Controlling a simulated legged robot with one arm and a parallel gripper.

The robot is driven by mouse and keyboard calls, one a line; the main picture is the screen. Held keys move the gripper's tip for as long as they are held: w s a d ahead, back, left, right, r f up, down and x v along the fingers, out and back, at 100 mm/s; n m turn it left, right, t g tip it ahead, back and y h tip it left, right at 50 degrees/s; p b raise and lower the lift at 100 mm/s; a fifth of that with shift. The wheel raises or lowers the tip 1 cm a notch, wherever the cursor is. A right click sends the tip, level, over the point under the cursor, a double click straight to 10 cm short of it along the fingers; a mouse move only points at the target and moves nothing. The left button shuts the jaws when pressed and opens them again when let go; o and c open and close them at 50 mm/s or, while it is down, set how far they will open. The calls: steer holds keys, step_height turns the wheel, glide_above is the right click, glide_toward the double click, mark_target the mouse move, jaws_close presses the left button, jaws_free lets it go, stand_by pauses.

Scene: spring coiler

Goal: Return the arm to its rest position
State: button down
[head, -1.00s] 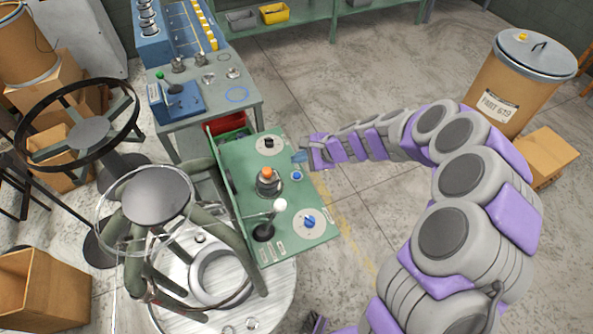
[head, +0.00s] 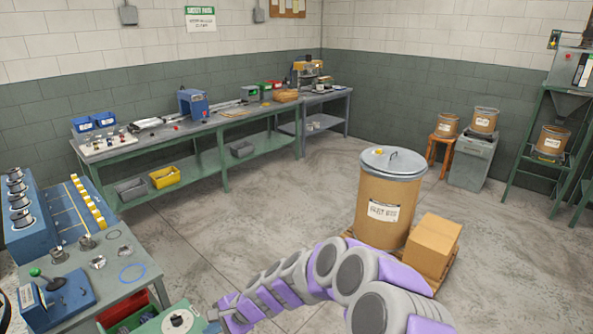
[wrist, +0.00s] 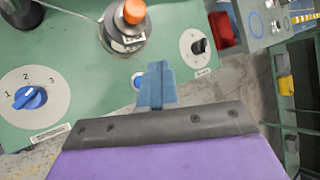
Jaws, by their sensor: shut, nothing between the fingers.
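My arm (head: 335,275) is purple and grey and reaches in from the lower right of the head view. My gripper (head: 213,314) is at the bottom edge of that view, at the right side of the green control panel (head: 150,327). In the wrist view my gripper (wrist: 155,68) shows its blue fingers shut together with nothing between them. They point towards the panel, below the orange-topped knob (wrist: 130,15). A blue numbered dial (wrist: 30,97) is to their left and a black dial (wrist: 199,46) to their right. Whether the fingers touch the panel I cannot tell.
A grey bench (head: 125,285) with a blue lever box (head: 60,296) stands left of my gripper. A lidded drum (head: 385,220) and a cardboard box (head: 433,245) stand beyond my arm. A long green workbench (head: 140,152) lines the wall. The middle floor is clear.

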steer(key=s+d+r+n+g+h, duration=0.1)
steer(key=s+d+r+n+h, duration=0.1)
steer(key=s+d+r+n, duration=0.65)
steer(key=s+d+r+h, duration=0.3)
steer(key=s+d, duration=0.7)
steer(key=d, duration=0.5)
steer(key=s+d+r+h, duration=0.3)
steer(key=s+d, duration=0.8)
steer(key=d, duration=0.4)
steer(key=shift+m+h, duration=0.35)
steer(key=shift+h, duration=0.25)
steer(key=shift+r, duration=0.1)
